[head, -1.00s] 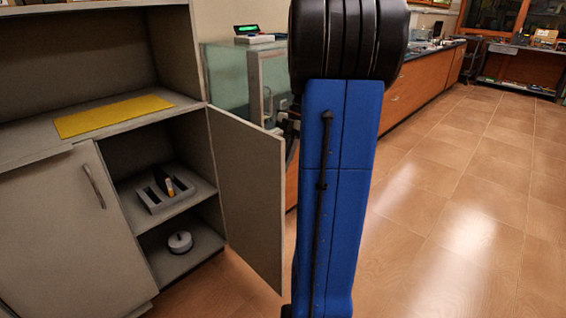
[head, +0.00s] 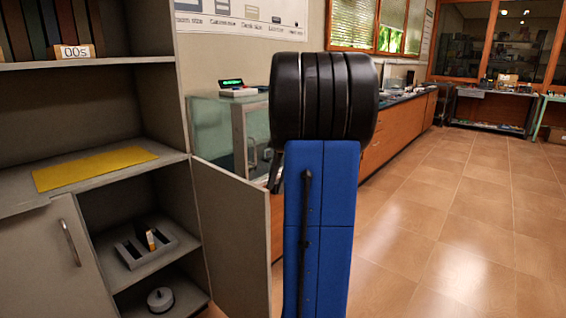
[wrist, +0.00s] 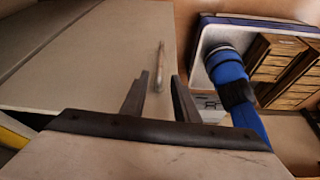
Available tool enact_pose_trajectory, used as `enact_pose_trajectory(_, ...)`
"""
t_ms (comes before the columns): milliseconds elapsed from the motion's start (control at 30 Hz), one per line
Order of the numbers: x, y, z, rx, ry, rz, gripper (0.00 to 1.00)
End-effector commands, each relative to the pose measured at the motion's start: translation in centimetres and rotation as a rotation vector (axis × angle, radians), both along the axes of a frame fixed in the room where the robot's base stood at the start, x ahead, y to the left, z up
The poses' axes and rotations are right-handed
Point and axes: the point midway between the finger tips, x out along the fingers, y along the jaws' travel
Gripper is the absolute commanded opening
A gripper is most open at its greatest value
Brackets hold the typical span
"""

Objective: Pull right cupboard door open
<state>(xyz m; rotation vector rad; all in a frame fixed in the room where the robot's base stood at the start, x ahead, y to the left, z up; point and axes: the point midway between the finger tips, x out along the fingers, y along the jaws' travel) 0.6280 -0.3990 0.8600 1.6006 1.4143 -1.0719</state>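The right cupboard door (head: 233,240) stands wide open in the head view, swung out from the grey cupboard, and its inner face shows. In the wrist view the door's outer face (wrist: 90,60) carries a slim upright handle (wrist: 160,62). My gripper (wrist: 159,82) has its two dark fingers apart. The handle's lower end appears in the gap between the fingertips; I see no finger closed on it. In the head view the gripper is mostly hidden behind my blue arm. The left cupboard door (head: 35,265) is shut.
A yellow sheet (head: 95,168) lies on the counter above. A glass case (head: 215,125) stands behind the door. Tiled floor (head: 450,220) is clear on the right.

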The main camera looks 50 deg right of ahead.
Motion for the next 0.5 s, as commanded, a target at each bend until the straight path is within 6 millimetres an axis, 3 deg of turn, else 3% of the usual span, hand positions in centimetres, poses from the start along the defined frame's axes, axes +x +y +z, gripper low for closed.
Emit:
enact_pose_trajectory(200,-0.2,-1.6,3.8,-0.001,-0.002,-0.001,0.28)
enact_pose_trajectory(500,-0.3,-2.7,6.4,0.001,0.000,0.000,0.28)
